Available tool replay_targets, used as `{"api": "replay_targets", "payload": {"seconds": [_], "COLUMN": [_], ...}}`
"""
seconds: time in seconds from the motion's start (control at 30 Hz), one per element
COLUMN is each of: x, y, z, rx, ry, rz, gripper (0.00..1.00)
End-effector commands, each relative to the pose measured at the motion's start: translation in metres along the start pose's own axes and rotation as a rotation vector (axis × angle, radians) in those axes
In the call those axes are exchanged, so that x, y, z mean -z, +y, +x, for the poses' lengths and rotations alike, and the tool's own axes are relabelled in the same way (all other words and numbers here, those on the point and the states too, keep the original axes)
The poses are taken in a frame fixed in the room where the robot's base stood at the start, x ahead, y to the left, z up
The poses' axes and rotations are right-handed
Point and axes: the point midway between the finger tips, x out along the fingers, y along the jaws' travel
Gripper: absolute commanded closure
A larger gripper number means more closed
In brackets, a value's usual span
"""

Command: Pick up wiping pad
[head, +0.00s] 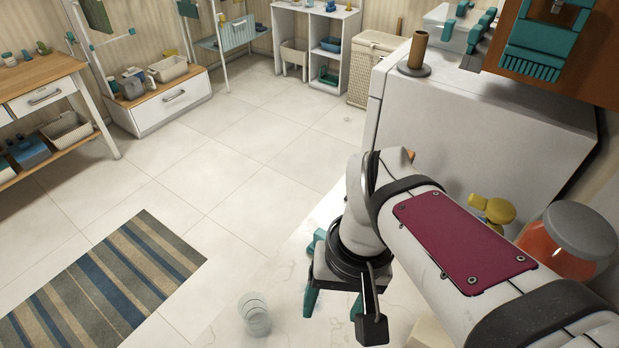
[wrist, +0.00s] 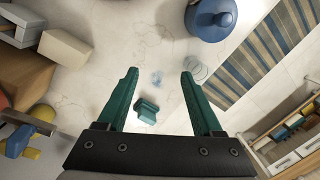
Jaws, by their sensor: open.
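In the wrist view a small teal block, which looks like the wiping pad (wrist: 147,110), lies on the pale marbled counter (wrist: 120,35). It sits inside the span between my fingers, nearer the left finger, with a gap around it in the picture. My gripper (wrist: 159,73) is open and empty, its teal fingers spread wide. In the head view my gripper (head: 332,311) hangs over the counter, partly hidden by my arm. A teal piece shows beside my wrist there; I cannot tell whether it is the pad or part of my gripper.
A clear glass (head: 255,314) stands left of my gripper in the head view. A blue lidded jar (wrist: 210,18) and a cream block (wrist: 65,48) are on the counter. A yellow-topped bottle (head: 493,208) and a grey-lidded jar (head: 580,230) stand right of my arm.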

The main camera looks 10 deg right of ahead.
Motion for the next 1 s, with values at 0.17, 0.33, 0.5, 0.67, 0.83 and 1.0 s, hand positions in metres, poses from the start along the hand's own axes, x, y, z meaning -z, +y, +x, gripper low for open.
{"api": "replay_targets", "payload": {"seconds": [0.17, 0.33, 0.5, 0.67, 0.83, 1.0], "x": [0.151, 0.242, 0.263, 0.263, 0.265, 0.261], "y": [-0.005, 0.002, 0.007, 0.012, 0.016, 0.018], "z": [-0.003, 0.028, 0.052, 0.098, 0.134, 0.159], "rx": [-0.069, -0.118, -0.131, -0.129, -0.13, -0.129], "ry": [-0.001, -0.014, -0.022, -0.023, -0.02, -0.021], "rz": [-0.513, -0.861, -0.957, -0.955, -0.954, -0.953], "gripper": [0.32, 0.32, 0.32, 0.32, 0.32, 0.32]}}
